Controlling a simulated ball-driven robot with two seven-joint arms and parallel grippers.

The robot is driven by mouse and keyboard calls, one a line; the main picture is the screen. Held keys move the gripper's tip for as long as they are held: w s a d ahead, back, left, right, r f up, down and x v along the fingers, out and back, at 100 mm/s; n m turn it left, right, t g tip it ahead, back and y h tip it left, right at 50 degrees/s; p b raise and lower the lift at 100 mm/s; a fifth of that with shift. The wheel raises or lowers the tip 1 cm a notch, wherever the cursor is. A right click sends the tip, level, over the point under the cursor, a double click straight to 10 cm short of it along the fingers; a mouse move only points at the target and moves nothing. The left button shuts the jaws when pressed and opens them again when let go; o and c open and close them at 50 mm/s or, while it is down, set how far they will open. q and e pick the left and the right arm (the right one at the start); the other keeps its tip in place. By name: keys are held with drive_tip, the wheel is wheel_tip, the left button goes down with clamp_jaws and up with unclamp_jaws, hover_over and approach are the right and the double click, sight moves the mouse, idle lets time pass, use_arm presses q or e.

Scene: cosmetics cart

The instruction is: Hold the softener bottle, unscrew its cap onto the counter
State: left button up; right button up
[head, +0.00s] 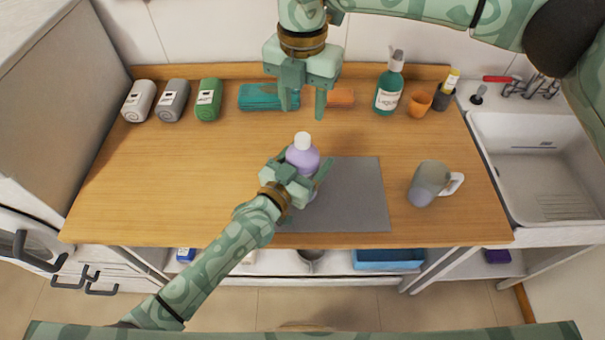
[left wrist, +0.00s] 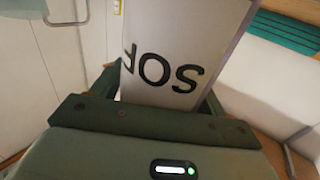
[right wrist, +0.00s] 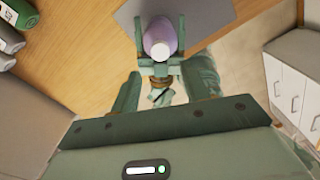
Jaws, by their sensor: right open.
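The softener bottle (head: 301,158) is purple with a white cap (head: 303,140) on its top. It is upright above the left part of the grey mat (head: 355,195). My left gripper (head: 307,168) is shut around its body, one finger on each side; the left wrist view shows its pale label (left wrist: 175,60) between the fingers. I cannot tell whether its base touches the mat. My right gripper (head: 303,103) is open and empty, higher up and behind the bottle. The right wrist view shows the cap (right wrist: 161,50) beyond the open fingers, apart from them.
The wooden counter (head: 180,190) is clear at left. Three rolled towels (head: 173,100), teal folded cloths (head: 262,97), a green soap bottle (head: 388,85) and an orange cup (head: 420,102) line the back. A grey mug (head: 428,184) stands right of the mat. A sink (head: 545,165) is at far right.

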sight(303, 137)
use_arm(q)
clamp_jaws()
use_arm(e)
drive_tip(key=m, duration=0.3)
drive_tip(key=shift+f+m, duration=0.15)
drive_tip(key=shift+m, duration=0.45)
wheel_tip(303, 137, down, 8)
drive_tip(key=shift+r, duration=0.1)
